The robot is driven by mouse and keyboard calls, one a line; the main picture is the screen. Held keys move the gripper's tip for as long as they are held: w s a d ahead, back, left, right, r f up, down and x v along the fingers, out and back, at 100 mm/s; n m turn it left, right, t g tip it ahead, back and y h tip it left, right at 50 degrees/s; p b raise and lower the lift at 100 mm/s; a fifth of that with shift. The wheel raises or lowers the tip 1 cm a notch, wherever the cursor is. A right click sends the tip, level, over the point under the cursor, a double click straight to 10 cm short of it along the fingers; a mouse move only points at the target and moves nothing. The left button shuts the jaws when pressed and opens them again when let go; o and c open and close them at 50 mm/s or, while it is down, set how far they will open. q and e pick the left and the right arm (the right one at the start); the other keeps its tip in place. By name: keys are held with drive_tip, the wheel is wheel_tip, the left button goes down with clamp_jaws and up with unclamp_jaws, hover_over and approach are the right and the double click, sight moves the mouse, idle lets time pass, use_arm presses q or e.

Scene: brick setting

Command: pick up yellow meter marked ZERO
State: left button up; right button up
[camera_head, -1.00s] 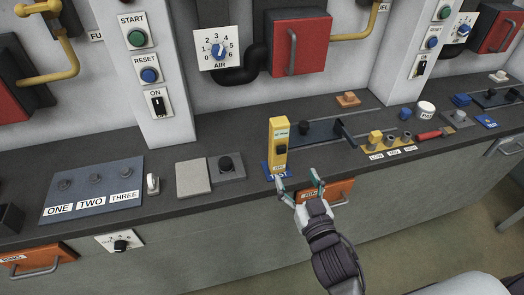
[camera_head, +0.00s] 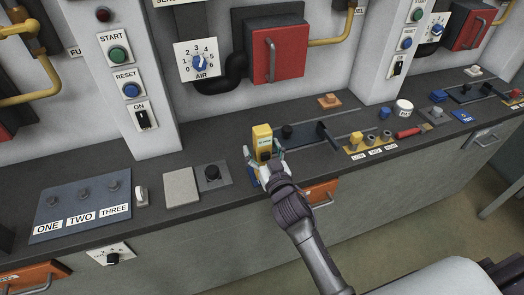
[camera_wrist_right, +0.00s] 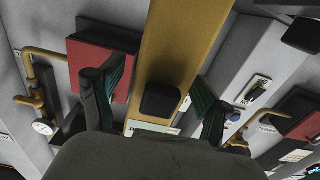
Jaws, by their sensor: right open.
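The yellow meter (camera_head: 262,134) stands upright on the dark counter, on a blue mat (camera_head: 252,172) near the counter's front edge. My right gripper (camera_head: 264,159) is at the meter, with one finger on each side of it. In the right wrist view the meter (camera_wrist_right: 178,50) fills the middle as a tall yellow body with a dark knob, between the open fingers of my right gripper (camera_wrist_right: 155,100). A gap shows on both sides there. The gripper hides the meter's lower part in the head view. Its marking is not readable. My left gripper is not in view.
Right of the meter a dark slider panel (camera_head: 305,134) lies on the counter, and a grey panel with a black knob (camera_head: 212,173) lies to its left. A red box with a handle (camera_head: 279,52) is on the wall behind. An orange drawer (camera_head: 321,192) is below the counter.

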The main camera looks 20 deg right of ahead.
drive_tip(key=c, duration=1.4)
